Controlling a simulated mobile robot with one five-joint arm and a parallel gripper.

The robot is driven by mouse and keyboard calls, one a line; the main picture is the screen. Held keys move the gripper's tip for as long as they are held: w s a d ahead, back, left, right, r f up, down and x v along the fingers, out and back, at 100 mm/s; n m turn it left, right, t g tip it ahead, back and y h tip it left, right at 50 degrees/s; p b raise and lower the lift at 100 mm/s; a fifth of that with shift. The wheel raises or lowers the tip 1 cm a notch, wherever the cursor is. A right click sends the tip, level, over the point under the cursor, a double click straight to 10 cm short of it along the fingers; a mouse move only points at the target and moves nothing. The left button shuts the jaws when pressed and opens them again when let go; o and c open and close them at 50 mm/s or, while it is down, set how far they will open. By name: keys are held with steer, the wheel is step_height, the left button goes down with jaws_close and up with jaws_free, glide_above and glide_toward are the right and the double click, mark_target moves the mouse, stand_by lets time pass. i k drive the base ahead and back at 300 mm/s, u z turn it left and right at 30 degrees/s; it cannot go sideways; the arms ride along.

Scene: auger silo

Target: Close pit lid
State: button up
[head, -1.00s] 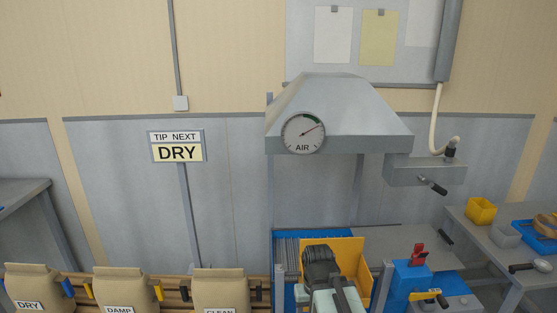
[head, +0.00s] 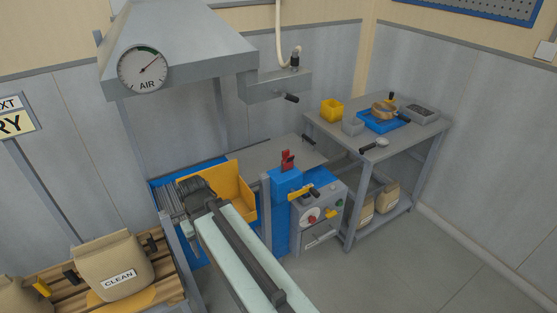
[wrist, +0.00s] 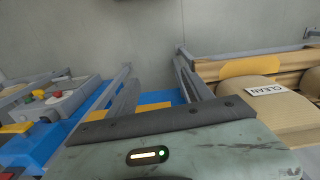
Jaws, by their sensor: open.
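A flat grey panel (head: 268,152) with a black handle (head: 308,140) at its right end lies behind the yellow guard in the head view; it looks like the pit lid. The blue-framed pit with its dark grate (head: 168,200) shows to its left, partly hidden by my arm. My gripper (head: 192,188) is over the pit area, in front of the yellow guard (head: 240,190), apart from the panel's handle. In the wrist view my gripper (wrist: 154,64) has its two fingers apart, with nothing between them.
A blue post with a red lever (head: 288,160) and a grey control box (head: 320,212) stand right of the pit. A grey hood (head: 185,60) hangs above. A side bench (head: 375,150) holds bins. Sacks (head: 112,262) sit on a rack at left. The floor at right is clear.

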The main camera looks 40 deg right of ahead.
mark_target(252, 161)
steer(key=u, duration=2)
steer(key=k, duration=2.45)
steer(key=z, duration=1.05)
steer(key=i, duration=1.95)
steer(key=u, duration=0.05)
